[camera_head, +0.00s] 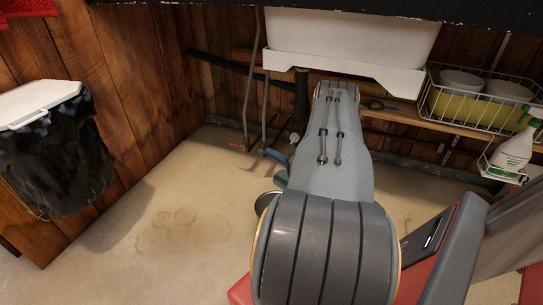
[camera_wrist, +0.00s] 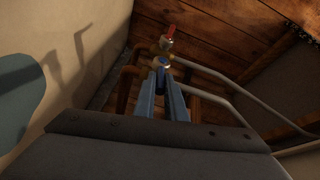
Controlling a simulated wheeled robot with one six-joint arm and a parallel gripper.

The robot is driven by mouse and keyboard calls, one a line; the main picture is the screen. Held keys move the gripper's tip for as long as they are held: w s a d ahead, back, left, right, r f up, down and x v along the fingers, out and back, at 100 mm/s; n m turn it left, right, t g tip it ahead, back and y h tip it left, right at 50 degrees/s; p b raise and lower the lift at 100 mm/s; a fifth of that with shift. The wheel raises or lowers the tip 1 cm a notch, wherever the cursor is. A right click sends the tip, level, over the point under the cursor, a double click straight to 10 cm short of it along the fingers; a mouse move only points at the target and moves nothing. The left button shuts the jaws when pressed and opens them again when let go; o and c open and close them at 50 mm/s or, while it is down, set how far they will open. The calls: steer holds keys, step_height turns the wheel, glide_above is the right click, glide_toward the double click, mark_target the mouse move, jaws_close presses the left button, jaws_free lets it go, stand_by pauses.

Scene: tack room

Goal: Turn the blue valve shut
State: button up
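The blue valve handle (camera_head: 275,156) shows in the head view beside the pipes under the white sink, just left of my arm. In the wrist view the blue valve (camera_wrist: 164,62) is at the tips of my gripper (camera_wrist: 164,72). The two long fingers point at it with a narrow gap between them. Something dark blue shows in that gap; I cannot tell whether the fingers touch or grip the handle. In the head view my arm hides most of my gripper.
A red valve handle (camera_wrist: 171,31) is just beyond the blue one; it also shows in the head view (camera_head: 236,146). Grey pipes (camera_head: 248,95) rise beside the valves. A white sink (camera_head: 350,38) hangs above. A wire basket (camera_head: 478,100) and spray bottle (camera_head: 514,152) are right; a covered bin (camera_head: 55,150) is left.

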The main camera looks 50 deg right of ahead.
steer(key=o, duration=0.4)
steer(key=shift+s+f, duration=0.1)
steer(key=shift+s, duration=0.15)
steer(key=shift+o, duration=0.2)
steer(key=shift+w, duration=0.1)
steer(key=s+p, duration=0.2)
steer(key=s, duration=0.5)
steer(key=shift+s+p, duration=0.3)
steer(key=shift+s, duration=0.1)
